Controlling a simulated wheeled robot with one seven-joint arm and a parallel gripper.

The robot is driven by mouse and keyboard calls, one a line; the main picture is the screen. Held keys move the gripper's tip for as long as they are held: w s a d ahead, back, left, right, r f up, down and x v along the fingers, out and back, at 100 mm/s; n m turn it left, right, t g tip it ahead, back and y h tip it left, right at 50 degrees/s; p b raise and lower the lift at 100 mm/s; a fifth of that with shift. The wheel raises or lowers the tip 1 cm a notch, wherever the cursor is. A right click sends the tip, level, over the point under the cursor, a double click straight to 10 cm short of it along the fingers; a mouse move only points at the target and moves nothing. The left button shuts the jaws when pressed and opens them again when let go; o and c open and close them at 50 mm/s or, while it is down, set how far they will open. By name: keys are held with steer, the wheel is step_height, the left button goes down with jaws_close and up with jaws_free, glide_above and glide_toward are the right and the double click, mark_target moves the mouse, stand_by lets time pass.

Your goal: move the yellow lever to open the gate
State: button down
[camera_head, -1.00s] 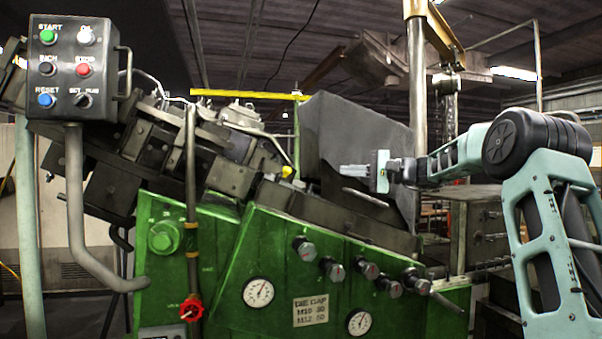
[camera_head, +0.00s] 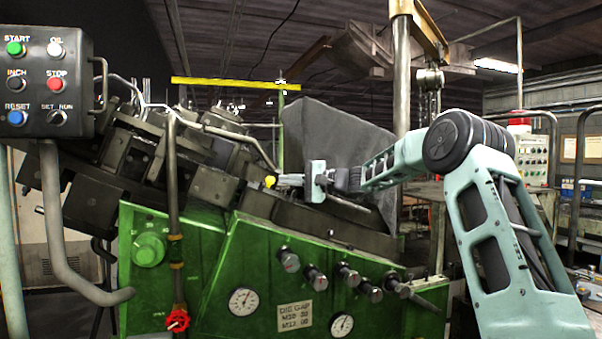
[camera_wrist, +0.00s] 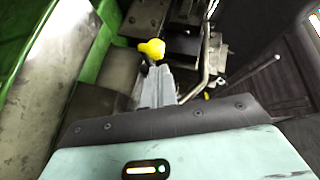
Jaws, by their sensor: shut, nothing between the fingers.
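The yellow lever shows as a small yellow knob (camera_head: 270,181) above the sloped dark top of the green machine; most of its shaft is hidden. My gripper (camera_head: 281,180) comes from the right, its fingers pointing left. The fingers are together and empty, with the tips beside the knob. In the wrist view the yellow knob (camera_wrist: 152,48) sits just beyond the fingertips of my gripper (camera_wrist: 153,72). I cannot tell whether the tips touch it.
A grey sheet-metal chute (camera_head: 335,140) stands just behind my gripper. A bent metal pipe (camera_head: 235,135) runs close to the knob. A control box (camera_head: 45,80) hangs at the left. Several knobs and gauges line the green front (camera_head: 215,260).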

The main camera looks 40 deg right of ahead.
steer(key=shift+a, duration=0.3)
steer(key=shift+a+f+b, duration=0.1)
steer(key=shift+a+b, duration=0.05)
steer(key=shift+b, duration=0.55)
